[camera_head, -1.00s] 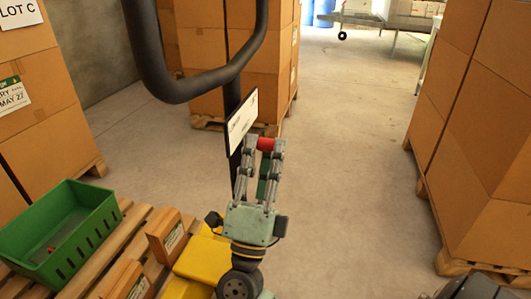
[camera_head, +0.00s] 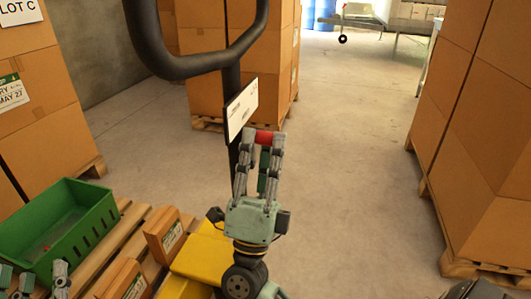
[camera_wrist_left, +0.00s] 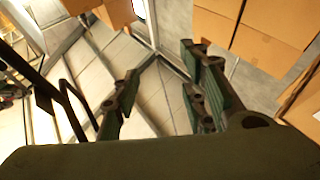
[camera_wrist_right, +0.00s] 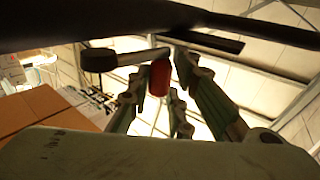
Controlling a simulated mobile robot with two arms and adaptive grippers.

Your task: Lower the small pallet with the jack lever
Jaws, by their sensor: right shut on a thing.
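The jack lever shows as a red grip (camera_head: 264,137) beside the black pallet jack handle (camera_head: 170,62). My right gripper (camera_head: 263,140) is shut on the lever's red part, which also shows between the fingers in the right wrist view (camera_wrist_right: 159,78). The small wooden pallet (camera_head: 108,247) lies at the lower left, beside the jack's yellow body (camera_head: 203,255). Its height above the floor cannot be told. My left gripper (camera_head: 42,282) is at the lower left edge of the head view, near the green crate. Its fingers are apart and empty in the left wrist view (camera_wrist_left: 160,95).
A green crate (camera_head: 98,225) and small brown boxes (camera_head: 165,232) sit on the pallet. Tall carton stacks stand at the left (camera_head: 40,120), behind the handle (camera_head: 205,105) and at the right (camera_head: 490,150). The floor (camera_head: 350,160) between is clear.

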